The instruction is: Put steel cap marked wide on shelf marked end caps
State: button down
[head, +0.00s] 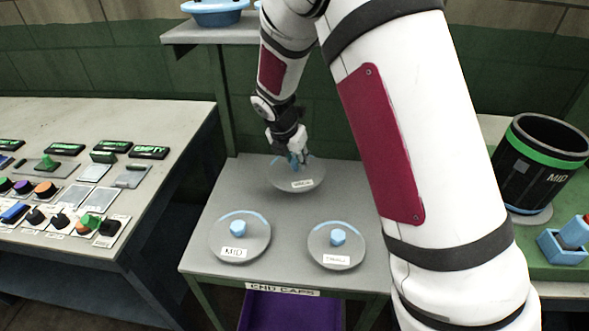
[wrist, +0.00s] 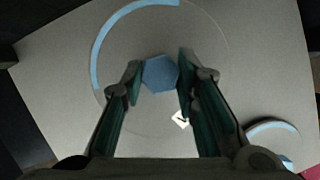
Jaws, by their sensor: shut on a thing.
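A round grey steel cap (head: 285,182) with a blue hexagonal knob is at the back of the grey shelf (head: 288,222); its label is too blurred to read surely. My gripper (head: 291,158) is above it, its fingers on both sides of the knob. In the wrist view my gripper (wrist: 160,78) is shut on the knob (wrist: 159,73). I cannot tell whether the cap touches the shelf or hangs just above it. The shelf's front edge has the sign END CAPS (head: 282,290).
A cap marked MID (head: 256,247) lies front left on the shelf, and another cap (head: 318,245) with an unclear label lies front right. A control bench (head: 170,120) stands left. A black MID sleeve (head: 535,160) stands right. A purple bin (head: 290,312) is below.

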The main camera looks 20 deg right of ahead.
aim_at(294, 161)
jog(key=shift+w+d, duration=0.25)
jog(key=shift+w, duration=0.35)
jog(key=shift+f+b, duration=1.3)
jog(key=shift+f, duration=0.45)
jog(key=shift+f, duration=0.15)
jog(key=c, duration=1.2)
grip_release()
jog(key=shift+c, duration=0.2)
jog(key=v, duration=0.8)
jog(key=shift+d+p, duration=0.1)
jog(key=shift+p, duration=0.25)
jog(key=shift+f, duration=0.1)
